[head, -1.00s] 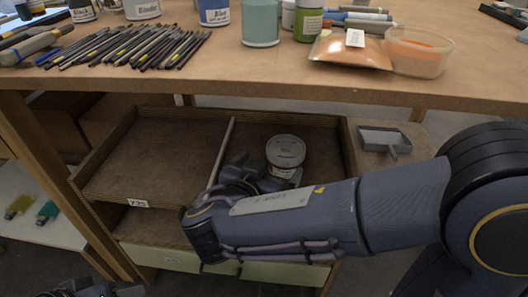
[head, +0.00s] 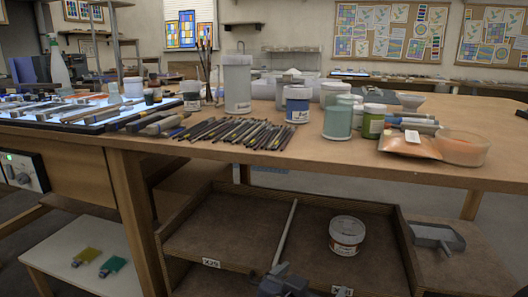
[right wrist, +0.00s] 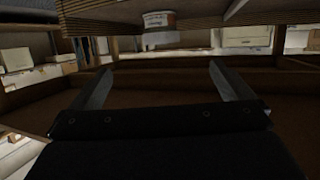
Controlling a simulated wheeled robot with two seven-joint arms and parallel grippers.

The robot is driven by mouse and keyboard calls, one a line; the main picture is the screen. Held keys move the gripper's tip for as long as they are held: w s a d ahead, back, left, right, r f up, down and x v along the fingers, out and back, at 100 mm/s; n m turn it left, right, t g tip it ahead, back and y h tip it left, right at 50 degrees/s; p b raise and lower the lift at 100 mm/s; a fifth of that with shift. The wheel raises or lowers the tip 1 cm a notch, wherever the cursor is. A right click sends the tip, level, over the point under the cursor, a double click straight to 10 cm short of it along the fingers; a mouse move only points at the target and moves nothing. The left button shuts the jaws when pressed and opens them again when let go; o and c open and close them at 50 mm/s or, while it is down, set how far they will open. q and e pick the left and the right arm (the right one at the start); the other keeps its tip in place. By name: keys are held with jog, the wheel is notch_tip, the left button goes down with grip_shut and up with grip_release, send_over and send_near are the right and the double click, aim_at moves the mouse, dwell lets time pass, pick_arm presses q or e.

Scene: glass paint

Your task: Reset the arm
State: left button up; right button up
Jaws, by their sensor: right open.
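My right gripper (head: 284,282) shows at the bottom edge of the head view, in front of the shallow wooden drawer (head: 232,228), partly cut off. In the right wrist view its two fingers stand wide apart (right wrist: 160,72) with nothing between them. A white lidded jar (head: 347,235) stands in the drawer's right compartment, beyond and to the right of the gripper, apart from it. My left gripper is out of view.
A grey tray (head: 437,236) lies right of the drawer. A white low shelf (head: 75,252) stands at left.

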jog(key=s+d+f+n+g+y, duration=0.1)
jog(key=s+d+f+g, duration=0.3)
jog(key=d, duration=0.3)
jog(key=s+d+f+g+y, duration=0.1)
jog(key=s+d+f+g, duration=0.25)
jog(key=d, duration=0.25)
jog(key=s+f+n+g+y, duration=0.2)
jog(key=s+f+n+y, duration=0.1)
jog(key=s+y, duration=0.55)
pick_arm(q)
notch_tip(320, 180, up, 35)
jog(key=p, duration=3.5)
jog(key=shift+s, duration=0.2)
pick_arm(e)
notch_tip(320, 180, up, 37)
jog(key=s+a+n+t+y, duration=0.1)
jog(key=s+t, duration=0.1)
jog(key=t, duration=0.1)
jog(key=shift+s, duration=0.35)
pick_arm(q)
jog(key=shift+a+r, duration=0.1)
